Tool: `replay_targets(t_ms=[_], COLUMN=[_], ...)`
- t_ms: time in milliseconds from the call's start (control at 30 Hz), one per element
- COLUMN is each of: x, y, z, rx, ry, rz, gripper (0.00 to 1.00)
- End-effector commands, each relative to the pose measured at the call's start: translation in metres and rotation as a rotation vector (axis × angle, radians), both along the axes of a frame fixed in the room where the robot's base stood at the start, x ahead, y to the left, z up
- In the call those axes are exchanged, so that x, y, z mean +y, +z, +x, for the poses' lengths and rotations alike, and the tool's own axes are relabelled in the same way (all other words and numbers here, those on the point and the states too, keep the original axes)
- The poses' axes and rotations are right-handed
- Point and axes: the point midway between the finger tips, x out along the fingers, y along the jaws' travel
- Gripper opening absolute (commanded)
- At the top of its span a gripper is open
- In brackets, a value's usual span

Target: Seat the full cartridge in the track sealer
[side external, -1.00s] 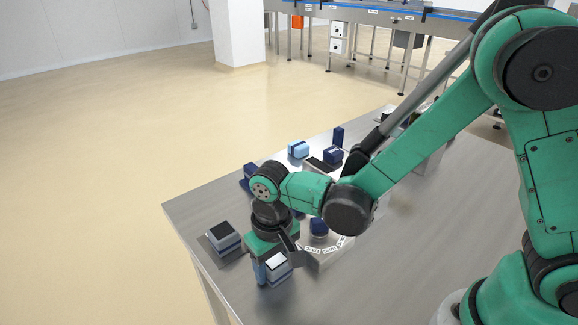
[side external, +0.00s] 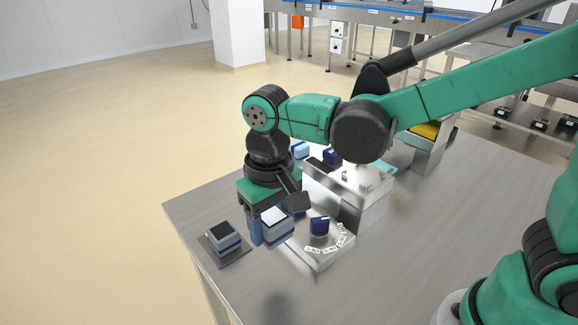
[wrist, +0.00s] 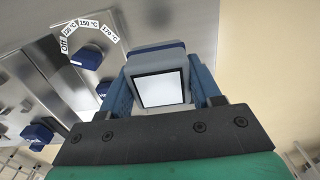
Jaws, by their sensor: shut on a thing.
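My gripper (side external: 267,228) is shut on a grey and blue cartridge with a white top face (side external: 277,223) and holds it above the table. In the wrist view the cartridge (wrist: 158,88) sits between the two blue fingers. A second cartridge with a dark top (side external: 223,236) rests on a dark square plate at the table's left corner. The track sealer (side external: 345,190), a metal machine, stands behind and right of my gripper. Its front panel carries a blue knob (side external: 319,225) with a temperature dial, also in the wrist view (wrist: 86,53). My arm hides part of the sealer.
Blue parts (side external: 332,156) and a light blue block (side external: 300,149) show at the sealer's far side. A metal bin with yellow contents (side external: 425,132) stands at the back right. The table (side external: 400,220) is clear at front and right.

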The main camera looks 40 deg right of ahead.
Motion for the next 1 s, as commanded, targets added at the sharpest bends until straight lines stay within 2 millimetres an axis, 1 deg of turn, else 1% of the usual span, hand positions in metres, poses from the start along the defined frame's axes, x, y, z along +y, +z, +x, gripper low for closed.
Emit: replay_targets(t_ms=[33,100,300,433,533,600,667,767,800,867,900,1000], x=[0.0,0.0,0.0,0.0,-0.001,-0.007,-0.019,-0.051,-0.067,-0.093,-0.109,-0.148], y=[0.014,0.031,0.073,0.09,0.099,0.102,0.103,0.103,0.102,0.1,0.099,0.097], z=[0.0,0.0,0.0,0.0,0.001,0.003,0.006,0.014,0.016,0.019,0.019,0.016], rx=[0.0,0.0,0.0,0.0,0.0,0.0,0.0,0.0,0.0,0.0,0.0,0.0], ry=[0.0,0.0,0.0,0.0,-0.001,-0.004,-0.008,-0.014,-0.016,-0.018,-0.017,-0.016], rz=[0.0,0.0,0.0,0.0,0.0,0.0,0.0,0.0,0.0,0.0,0.0,0.0], gripper=[0.0,0.0,0.0,0.0,0.0,0.0,0.0,0.0,0.0,0.0,0.0,0.0])
